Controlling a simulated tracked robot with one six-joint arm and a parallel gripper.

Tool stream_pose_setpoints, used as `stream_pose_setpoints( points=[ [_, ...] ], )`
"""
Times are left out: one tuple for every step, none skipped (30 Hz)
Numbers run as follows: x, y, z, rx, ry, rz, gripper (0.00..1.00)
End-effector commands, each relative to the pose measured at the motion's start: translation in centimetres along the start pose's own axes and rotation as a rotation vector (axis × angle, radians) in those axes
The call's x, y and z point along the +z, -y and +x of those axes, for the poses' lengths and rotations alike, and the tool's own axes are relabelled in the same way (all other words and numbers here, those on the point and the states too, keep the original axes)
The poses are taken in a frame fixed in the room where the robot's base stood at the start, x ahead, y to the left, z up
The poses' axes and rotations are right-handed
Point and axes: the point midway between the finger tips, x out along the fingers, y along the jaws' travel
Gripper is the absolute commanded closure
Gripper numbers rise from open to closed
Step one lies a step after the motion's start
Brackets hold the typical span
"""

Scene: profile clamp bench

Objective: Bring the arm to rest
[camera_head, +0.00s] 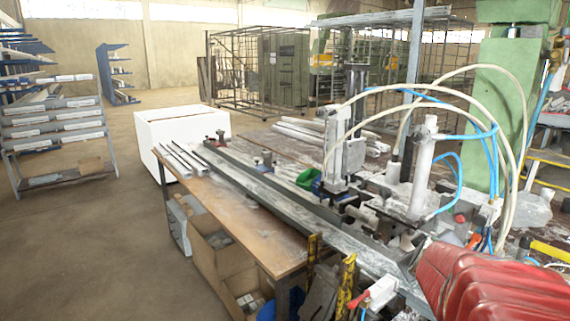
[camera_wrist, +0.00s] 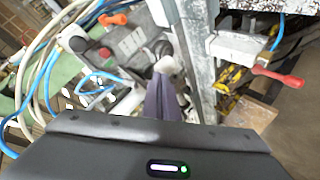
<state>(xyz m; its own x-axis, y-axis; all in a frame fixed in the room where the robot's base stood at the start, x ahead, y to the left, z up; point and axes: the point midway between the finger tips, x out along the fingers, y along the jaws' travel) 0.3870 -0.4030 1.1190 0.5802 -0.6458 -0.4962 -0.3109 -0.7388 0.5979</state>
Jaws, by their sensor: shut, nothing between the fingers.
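My gripper (camera_wrist: 164,84) shows in the wrist view as dark, purplish fingers pressed together, with nothing between them. The fingers point over the clamp bench's machinery, beside a long metal profile rail (camera_wrist: 200,75). I cannot tell whether the tips touch anything. In the head view I cannot make out the gripper. The clamp bench (camera_head: 250,235) runs from the middle to the lower right there, with upright pneumatic cylinders (camera_head: 422,165) on it.
Loose hoses (camera_head: 470,72) arch above the cylinders. A red-handled clamp (camera_head: 362,300) sticks out at the bench's front and also shows in the wrist view (camera_wrist: 278,76). A red ribbed object (camera_head: 490,285) fills the lower right corner. The floor (camera_head: 95,250) on the left is open.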

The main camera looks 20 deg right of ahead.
Motion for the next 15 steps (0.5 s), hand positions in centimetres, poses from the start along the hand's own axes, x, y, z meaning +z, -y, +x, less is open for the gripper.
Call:
stream_pose_setpoints(
  points=[
    [-1.4, 2.0, -1.0, -0.045, -0.019, 0.008, 1.00],
    [-2.0, 3.1, -1.5, -0.072, -0.025, 0.015, 1.00],
    [-2.8, 4.6, -2.4, -0.108, -0.032, 0.025, 1.00],
    [-3.3, 5.7, -3.0, -0.136, -0.036, 0.031, 1.00],
    [-3.8, 6.8, -3.6, -0.162, -0.040, 0.039, 1.00],
    [-4.3, 8.3, -4.5, -0.197, -0.042, 0.048, 1.00],
    [-4.7, 9.3, -5.2, -0.223, -0.043, 0.055, 1.00],
    [-5.0, 10.4, -5.9, -0.249, -0.043, 0.060, 1.00],
    [-5.5, 11.7, -6.9, -0.283, -0.042, 0.068, 1.00],
    [-5.7, 12.7, -7.7, -0.308, -0.039, 0.073, 1.00],
    [-5.9, 13.7, -8.5, -0.332, -0.038, 0.077, 1.00],
    [-6.1, 15.0, -9.5, -0.364, -0.032, 0.083, 1.00],
    [-6.2, 15.8, -10.3, -0.387, -0.028, 0.087, 1.00],
    [-6.3, 16.8, -11.1, -0.410, -0.022, 0.091, 1.00],
    [-6.3, 17.9, -12.2, -0.438, -0.014, 0.095, 1.00]
  ],
)
